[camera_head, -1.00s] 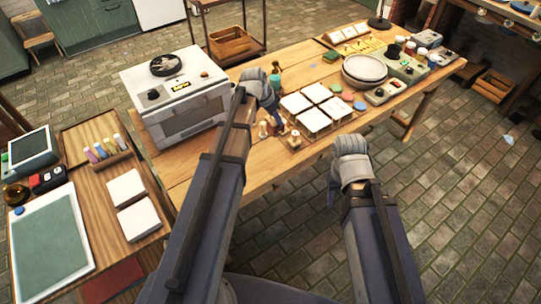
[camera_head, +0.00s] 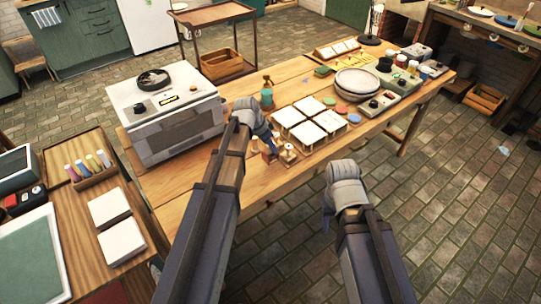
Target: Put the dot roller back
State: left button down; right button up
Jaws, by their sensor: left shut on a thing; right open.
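My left gripper (camera_head: 262,128) is shut on a small dark-blue tool, seemingly the dot roller (camera_head: 271,144). It holds it low over the near edge of the wooden table, just beside a small wooden stand (camera_head: 287,156) with pegs. Whether the roller touches the stand cannot be told. My forearm and hand hide part of the roller and the stand's left side. My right gripper (camera_head: 330,204) is open and empty, in front of the table over the brick floor.
Several white square tiles (camera_head: 308,122) lie right of the stand. A green spray bottle (camera_head: 267,92) stands behind it. A white oven (camera_head: 165,110) is to the left. Stacked bowls (camera_head: 360,83) and control boxes (camera_head: 378,105) are at the right. A side table (camera_head: 165,262) is at lower left.

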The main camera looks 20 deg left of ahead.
aim_at(270, 153)
pick_arm(q)
notch_tip(270, 153, down, 4)
jog(key=b, duration=0.3)
jog(key=shift+r, duration=0.3)
